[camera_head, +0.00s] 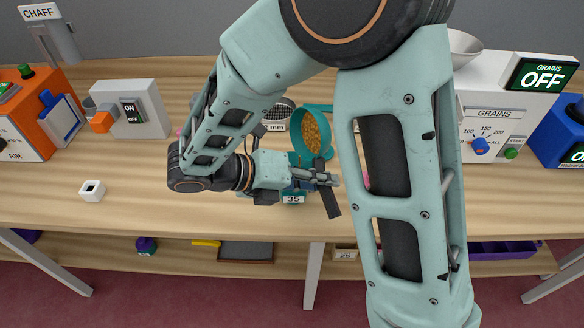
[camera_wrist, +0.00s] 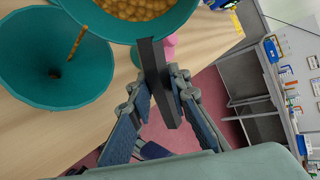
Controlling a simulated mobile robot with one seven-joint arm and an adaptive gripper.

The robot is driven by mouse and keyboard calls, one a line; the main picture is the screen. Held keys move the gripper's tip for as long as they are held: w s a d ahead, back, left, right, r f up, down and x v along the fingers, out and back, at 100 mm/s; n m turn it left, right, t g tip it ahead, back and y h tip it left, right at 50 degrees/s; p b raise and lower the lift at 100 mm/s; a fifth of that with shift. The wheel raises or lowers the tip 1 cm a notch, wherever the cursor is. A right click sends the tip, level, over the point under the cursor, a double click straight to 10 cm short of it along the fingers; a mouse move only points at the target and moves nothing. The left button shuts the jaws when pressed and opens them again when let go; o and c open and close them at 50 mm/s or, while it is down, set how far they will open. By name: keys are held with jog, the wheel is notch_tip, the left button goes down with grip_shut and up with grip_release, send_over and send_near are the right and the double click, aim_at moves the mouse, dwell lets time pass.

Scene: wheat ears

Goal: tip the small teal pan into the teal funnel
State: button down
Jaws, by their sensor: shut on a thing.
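The small teal pan (camera_head: 327,135) is tilted and holds many golden grains (camera_head: 311,130). In the wrist view the pan (camera_wrist: 178,20) is at the top, with grains (camera_wrist: 135,8) inside. My gripper (camera_head: 328,179) is shut on the pan's dark handle (camera_head: 331,204), which also shows between the fingers in the wrist view (camera_wrist: 157,72). The teal funnel (camera_wrist: 75,85) is at the left of the wrist view, beside the pan, with its dark hole visible. A thin golden-brown streak (camera_wrist: 77,42) shows over the funnel. In the head view the funnel is mostly hidden or hard to separate.
A "35" label (camera_head: 293,199) sits at the bench front below my gripper. A white GRAINS machine (camera_head: 490,115) showing OFF stands right. A white ON/OFF box (camera_head: 140,112) and an orange machine (camera_head: 25,115) stand left.

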jog(key=shift+s+a+h, duration=0.1)
jog(key=shift+a+h, duration=0.1)
jog(key=shift+h, duration=0.1)
jog(key=shift+f+m+t+h+b, duration=0.15)
jog(key=shift+t+h+b, duration=0.45)
jog(key=shift+h+b, duration=0.6)
jog(key=shift+r+m+t+h+b, duration=0.15)
jog(key=shift+t+h+b, duration=0.45)
jog(key=shift+h+b, duration=0.55)
dwell(1.9)
